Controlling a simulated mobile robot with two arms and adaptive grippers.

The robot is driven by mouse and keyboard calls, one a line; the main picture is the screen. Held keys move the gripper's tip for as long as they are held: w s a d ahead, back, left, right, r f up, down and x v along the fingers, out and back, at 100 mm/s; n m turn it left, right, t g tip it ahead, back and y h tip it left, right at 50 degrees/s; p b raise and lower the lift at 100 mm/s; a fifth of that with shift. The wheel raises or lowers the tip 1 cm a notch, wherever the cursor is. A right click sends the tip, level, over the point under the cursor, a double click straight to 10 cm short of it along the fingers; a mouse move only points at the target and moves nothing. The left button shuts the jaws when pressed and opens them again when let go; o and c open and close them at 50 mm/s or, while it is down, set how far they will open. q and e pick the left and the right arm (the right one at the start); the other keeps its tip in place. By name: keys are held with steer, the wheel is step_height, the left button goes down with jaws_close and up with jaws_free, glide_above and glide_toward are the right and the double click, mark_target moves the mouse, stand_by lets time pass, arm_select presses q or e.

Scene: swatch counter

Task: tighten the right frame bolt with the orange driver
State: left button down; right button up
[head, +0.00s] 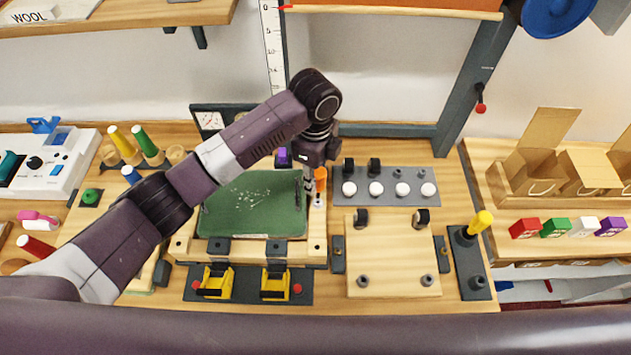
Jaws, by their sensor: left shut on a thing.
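My left gripper (318,163) comes in from the left, points down and is shut on the orange driver (320,180). The driver is about upright at the right edge of the wooden frame (317,240) that holds green cloth (252,205). The driver's lower end is over a small pale spot on the frame's right side, where the right frame bolt seems to be. I cannot tell whether the tip touches the bolt. The gripper and wrist hide the top of the driver. My right gripper is not in view.
A grey plate with white knobs (402,189) stands just right of the driver. A wooden board (390,270) and a yellow-handled tool (481,222) are further right. Two yellow clamps (217,283) sit in front. Thread spools (118,140) stand at left.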

arm_select(q)
steer(key=shift+r, duration=1.9)
